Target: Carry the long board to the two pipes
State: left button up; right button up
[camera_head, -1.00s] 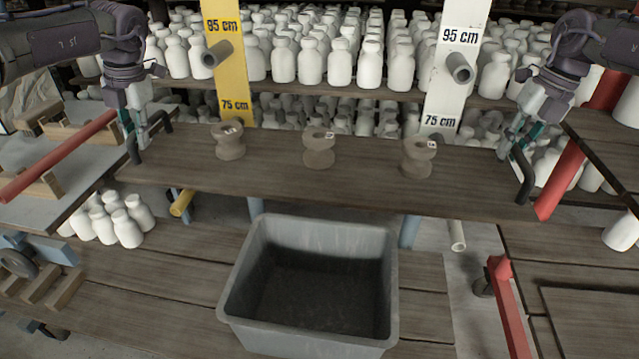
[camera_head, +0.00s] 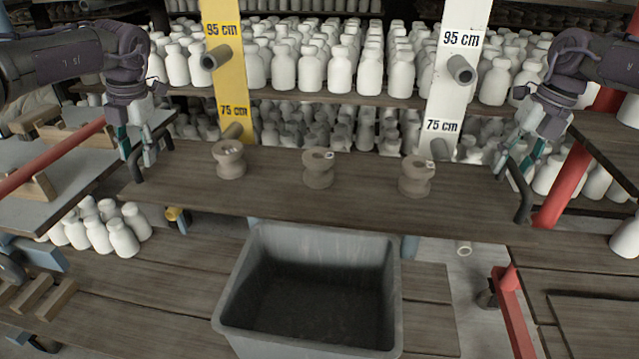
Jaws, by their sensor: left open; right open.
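The long dark board (camera_head: 370,195) spans the middle of the view, level, with three brown spools (camera_head: 229,160) (camera_head: 318,168) (camera_head: 416,177) upright on it. A black handle stands at each end. My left gripper (camera_head: 141,158) is open at the left handle (camera_head: 137,166). My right gripper (camera_head: 516,165) is open at the right handle (camera_head: 525,194). Whether the fingers touch the handles is unclear. A grey pipe juts from the yellow post (camera_head: 215,57) and another from the white post (camera_head: 461,70), near the 95 cm marks.
A grey bin (camera_head: 228,300) stands below and in front of the board. White bottles (camera_head: 120,236) cluster at left and fill the shelves behind. Red rails (camera_head: 562,186) (camera_head: 510,310) stand at right, another (camera_head: 50,160) at left. What supports the board underneath is hidden.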

jog(key=shift+r, duration=0.15)
pick_arm(q)
notch_tip(320, 180, up, 7)
jog(key=d, duration=0.1)
jog(key=shift+d+r, duration=0.2)
pick_arm(e)
notch_tip(320, 180, up, 7)
jog(key=d, duration=0.1)
jog(key=shift+d, duration=0.2)
jog(key=shift+s, duration=0.1)
pick_arm(q)
jog(key=shift+s, duration=0.1)
